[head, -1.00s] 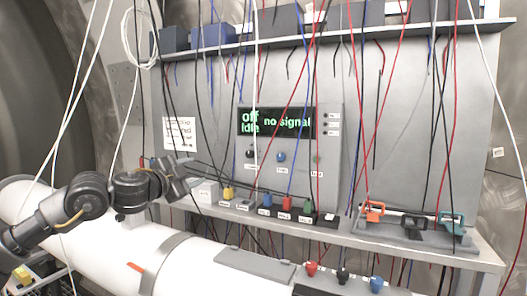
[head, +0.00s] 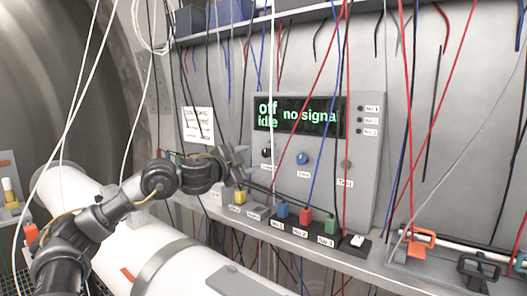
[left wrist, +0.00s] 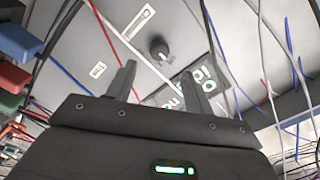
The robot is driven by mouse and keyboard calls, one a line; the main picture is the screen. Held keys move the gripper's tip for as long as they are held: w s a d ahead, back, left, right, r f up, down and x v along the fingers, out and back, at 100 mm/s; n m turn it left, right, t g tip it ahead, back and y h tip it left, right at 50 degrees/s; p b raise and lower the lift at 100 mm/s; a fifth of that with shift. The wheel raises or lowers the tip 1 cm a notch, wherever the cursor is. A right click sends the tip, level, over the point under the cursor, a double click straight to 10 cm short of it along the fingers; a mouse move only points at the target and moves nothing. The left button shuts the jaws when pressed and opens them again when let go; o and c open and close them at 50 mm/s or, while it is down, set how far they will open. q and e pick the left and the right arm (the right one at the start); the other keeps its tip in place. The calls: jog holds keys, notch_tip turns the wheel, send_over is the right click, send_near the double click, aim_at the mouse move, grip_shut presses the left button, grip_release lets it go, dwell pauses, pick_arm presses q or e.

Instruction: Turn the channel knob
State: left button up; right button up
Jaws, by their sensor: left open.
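The labels are too small to read, so I cannot tell which is the channel knob. My left gripper (head: 236,163) is open, just left of the black knob and apart from it. In the left wrist view, a dark knob (left wrist: 159,50) shows beyond and between the open fingers of my left gripper (left wrist: 160,84). Nothing is between the fingers. My right gripper is not in view.
The display (head: 297,115) reads "Off", "Idle" and "no signal". Coloured plugs, including a red one (head: 305,216), stand on the shelf below the panel. Several loose cables hang in front of the panel. A white pipe (head: 195,272) runs below.

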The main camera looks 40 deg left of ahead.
aim_at(265, 154)
pick_arm(q)
jog(key=w+p, duration=0.1)
jog(key=w, duration=0.3)
jog(key=w+p, duration=0.1)
jog(key=w, duration=0.1)
jog(key=shift+w+a+r+p, duration=0.1)
jog(key=shift+w+a+p, duration=0.2)
jog(key=shift+w, duration=0.05)
jog(key=shift+w+a, duration=0.15)
jog(key=shift+w, duration=0.8)
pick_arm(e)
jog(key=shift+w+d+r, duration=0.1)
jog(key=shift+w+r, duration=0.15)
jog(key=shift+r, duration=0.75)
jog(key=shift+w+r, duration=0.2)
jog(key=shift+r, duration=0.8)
pick_arm(q)
jog(key=shift+s, duration=0.1)
jog(key=c, duration=1)
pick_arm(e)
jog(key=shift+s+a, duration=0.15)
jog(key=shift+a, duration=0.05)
